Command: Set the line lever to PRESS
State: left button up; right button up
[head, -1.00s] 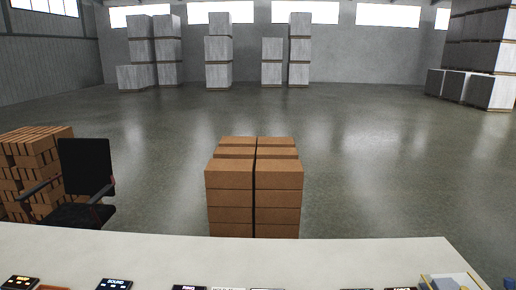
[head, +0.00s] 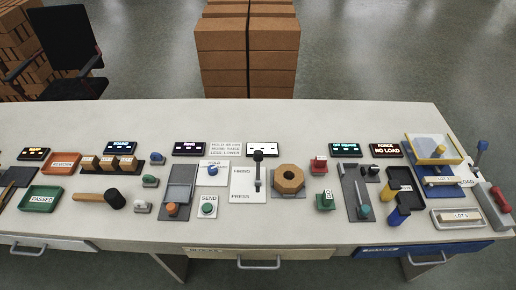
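The line lever (head: 258,157) has a black knob and a dark stem. It stands on a white plate (head: 240,188) near the middle of the bench, marked FIRING in the upper part and PRESS at the lower edge. The knob is at the top of the plate, on the FIRING side. Neither of my grippers shows in the head view.
Left of the lever are a SEND button (head: 208,206) and a HOLD panel (head: 213,173). Right of it is a brown octagonal block (head: 289,179). A mallet (head: 100,199), trays and several controls fill the white bench (head: 300,120); its far strip is clear.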

aim_at(257, 154)
jog(key=l+u, duration=0.2)
jog(key=l, duration=0.3)
jog(key=k+l+u, duration=0.15)
jog(key=l, duration=0.35)
jog(key=l+u, duration=0.2)
jog(key=l, duration=0.3)
